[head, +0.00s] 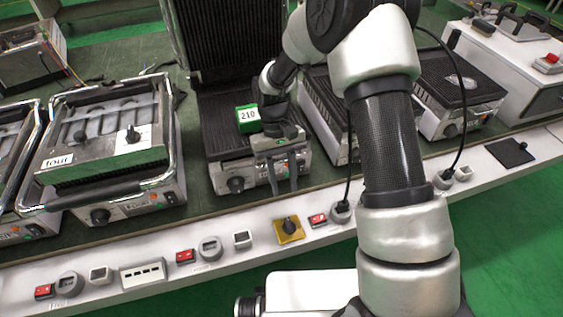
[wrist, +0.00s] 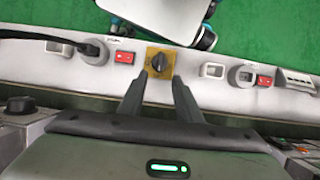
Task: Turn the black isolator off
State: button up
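The black isolator is a black rotary knob on a yellow square plate (head: 289,229), set in the white front panel. It also shows in the wrist view (wrist: 159,62), just beyond my fingertips and centred between them. My gripper (head: 283,187) is above and behind the panel, in front of a grill, with its fingers pointing down toward the isolator. In the wrist view my gripper (wrist: 157,82) is open and empty, with a clear gap between the two dark fingers. I cannot tell exactly how far the fingertips are from the knob.
The white panel (head: 215,264) also carries red switches (head: 185,257), round grey sockets (head: 210,249) and a plug with a black cable (head: 341,212). Grills (head: 105,135) stand on the green bench behind it. A green block marked 210 (head: 248,117) shows beside my wrist.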

jog(key=v, duration=0.5)
jog(key=shift+w+r+p, duration=0.1)
jog(key=shift+r+p, duration=0.15)
jog(key=shift+p, duration=0.1)
